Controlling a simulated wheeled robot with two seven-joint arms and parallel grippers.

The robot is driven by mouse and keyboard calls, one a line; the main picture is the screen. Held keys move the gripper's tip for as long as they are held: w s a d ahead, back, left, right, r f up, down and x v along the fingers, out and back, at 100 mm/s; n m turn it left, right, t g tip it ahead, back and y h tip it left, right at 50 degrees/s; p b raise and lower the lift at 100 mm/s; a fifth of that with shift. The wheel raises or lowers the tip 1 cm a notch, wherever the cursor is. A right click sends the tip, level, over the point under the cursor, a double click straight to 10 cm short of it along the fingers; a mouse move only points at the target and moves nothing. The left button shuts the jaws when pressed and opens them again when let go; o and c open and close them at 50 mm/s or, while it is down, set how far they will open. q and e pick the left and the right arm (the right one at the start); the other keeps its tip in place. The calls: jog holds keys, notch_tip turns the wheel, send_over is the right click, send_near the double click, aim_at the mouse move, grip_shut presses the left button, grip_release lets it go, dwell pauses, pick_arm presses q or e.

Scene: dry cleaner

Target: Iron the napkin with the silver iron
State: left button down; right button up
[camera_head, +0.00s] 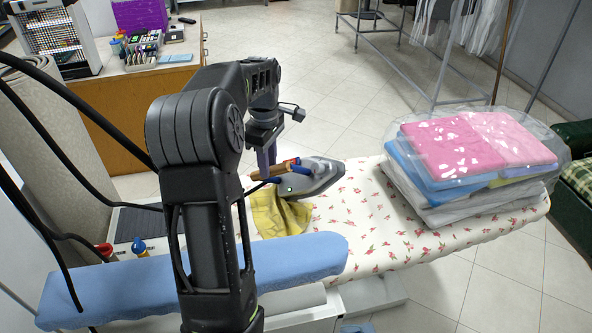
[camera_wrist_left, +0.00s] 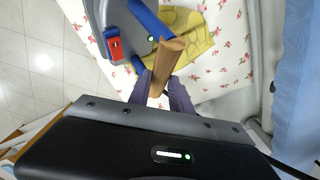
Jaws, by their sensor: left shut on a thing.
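The silver iron (camera_head: 322,180) has a grey body, blue parts and a brown handle. It is at the far edge of the flowered ironing board (camera_head: 375,220); I cannot tell whether its sole touches the cloth. The yellow napkin (camera_head: 272,217) lies creased on the board, partly hidden by the iron and my arm. My left gripper (camera_head: 264,168) is shut on the iron's handle. In the left wrist view, the iron (camera_wrist_left: 88,22) is at upper left, its brown handle (camera_wrist_left: 166,62) between the fingers, with the napkin (camera_wrist_left: 196,42) beside it. My right gripper is not in view.
A bagged stack of folded laundry (camera_head: 470,150) fills the board's right end. A blue padded sleeve board (camera_head: 130,285) runs along the near side. Black hoses (camera_head: 75,105) hang at left. The board's middle is clear.

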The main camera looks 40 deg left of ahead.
pick_arm(q)
jog(key=shift+s+a+r+n, duration=0.2)
jog(key=shift+s+a+n, duration=0.25)
jog(key=shift+a, duration=0.2)
jog(key=shift+s+a+r+n, duration=0.15)
jog(key=shift+s+a+n, duration=0.15)
jog(key=shift+a+n, duration=0.25)
